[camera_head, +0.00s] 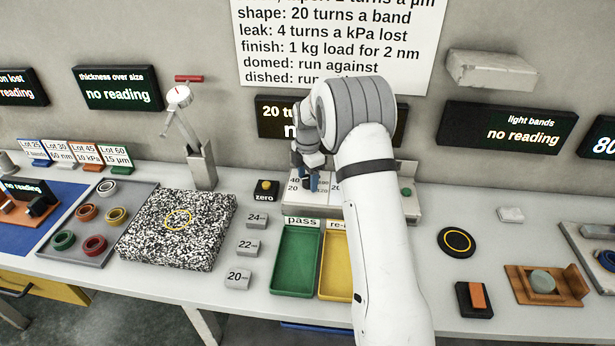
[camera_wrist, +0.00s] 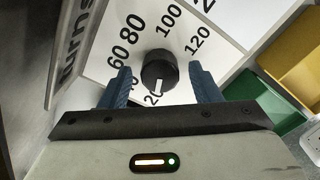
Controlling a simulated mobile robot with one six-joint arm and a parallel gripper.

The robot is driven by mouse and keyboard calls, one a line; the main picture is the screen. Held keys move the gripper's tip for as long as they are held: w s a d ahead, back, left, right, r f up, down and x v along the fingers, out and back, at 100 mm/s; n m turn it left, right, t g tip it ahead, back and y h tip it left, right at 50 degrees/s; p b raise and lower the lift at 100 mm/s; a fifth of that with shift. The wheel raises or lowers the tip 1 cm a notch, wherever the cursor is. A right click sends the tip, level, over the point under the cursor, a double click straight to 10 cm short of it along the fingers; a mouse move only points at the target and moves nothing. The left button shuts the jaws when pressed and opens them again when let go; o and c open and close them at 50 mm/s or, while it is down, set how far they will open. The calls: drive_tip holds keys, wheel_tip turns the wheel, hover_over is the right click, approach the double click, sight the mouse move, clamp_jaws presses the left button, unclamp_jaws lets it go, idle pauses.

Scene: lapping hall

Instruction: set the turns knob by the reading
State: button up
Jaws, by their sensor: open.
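The turns knob (camera_wrist: 160,70) is black and round with a white pointer mark, which points toward the 20 in the wrist view. Its white dial plate (camera_wrist: 98,62) carries numbers including 60, 80, 100 and 120, with "turns" printed at the side. My gripper (camera_wrist: 161,84) is open, with one blue finger on each side of the knob; contact cannot be told. In the head view my gripper (camera_head: 311,181) is over the dial and hides the knob.
The thickness display (camera_head: 119,90) and light bands display (camera_head: 515,127) show "no reading". A wall sign (camera_head: 335,45) lists rules, including "shape: 20 turns a band". A zero button (camera_head: 265,187), green pass tray (camera_head: 296,261) and yellow tray (camera_head: 335,275) are close to the dial.

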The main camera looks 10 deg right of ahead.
drive_tip(key=shift+c, duration=0.5)
drive_tip(key=c, duration=0.9)
